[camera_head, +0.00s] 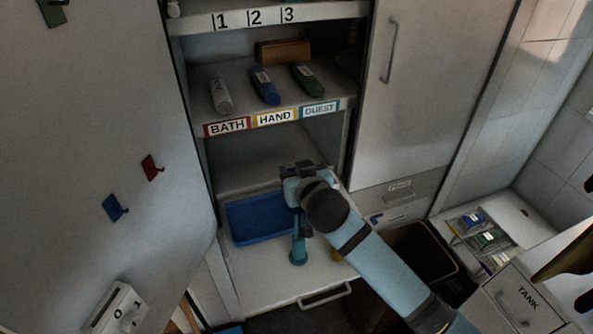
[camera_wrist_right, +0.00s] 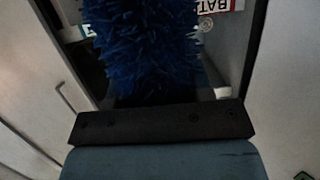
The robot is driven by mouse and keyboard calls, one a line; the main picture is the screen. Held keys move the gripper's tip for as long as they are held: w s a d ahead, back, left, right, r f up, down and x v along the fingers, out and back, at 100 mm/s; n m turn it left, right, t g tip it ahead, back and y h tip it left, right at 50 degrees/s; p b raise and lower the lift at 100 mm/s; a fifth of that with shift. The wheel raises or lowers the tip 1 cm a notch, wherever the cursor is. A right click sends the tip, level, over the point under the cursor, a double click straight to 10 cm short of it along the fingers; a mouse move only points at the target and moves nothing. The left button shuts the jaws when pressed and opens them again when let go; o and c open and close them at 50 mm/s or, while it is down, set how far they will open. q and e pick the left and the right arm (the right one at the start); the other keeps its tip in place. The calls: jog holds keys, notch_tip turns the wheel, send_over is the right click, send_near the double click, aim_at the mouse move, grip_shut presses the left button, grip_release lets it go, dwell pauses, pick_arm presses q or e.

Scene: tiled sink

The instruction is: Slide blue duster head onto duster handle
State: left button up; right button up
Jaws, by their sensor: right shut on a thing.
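The blue duster head (camera_wrist_right: 150,45), with shaggy fibres, fills the upper middle of the right wrist view, right in front of my right gripper's dark palm bar. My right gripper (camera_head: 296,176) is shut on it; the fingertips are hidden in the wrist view. In the head view the gripper is in front of the cupboard's lower compartment, and I cannot make out the duster head there. A teal upright piece with a round foot (camera_head: 298,257) stands on the lower board below the gripper; I cannot tell whether it is the duster handle. My left gripper is not in view.
A blue tray (camera_head: 240,222) lies left of the gripper. A dark bin (camera_head: 425,252) stands at the right. The open door (camera_head: 100,130) bounds the left side.

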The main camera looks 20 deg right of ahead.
notch_tip(320, 180, down, 11)
jog(key=b, duration=0.6)
dwell(3.3)
jog(key=o, duration=1)
jog(key=b+v, duration=0.1)
jog(key=v, duration=1.2)
jog(key=shift+s+r+b, duration=0.1)
jog(key=shift+s+b, duration=0.2)
jog(key=shift+s, duration=0.1)
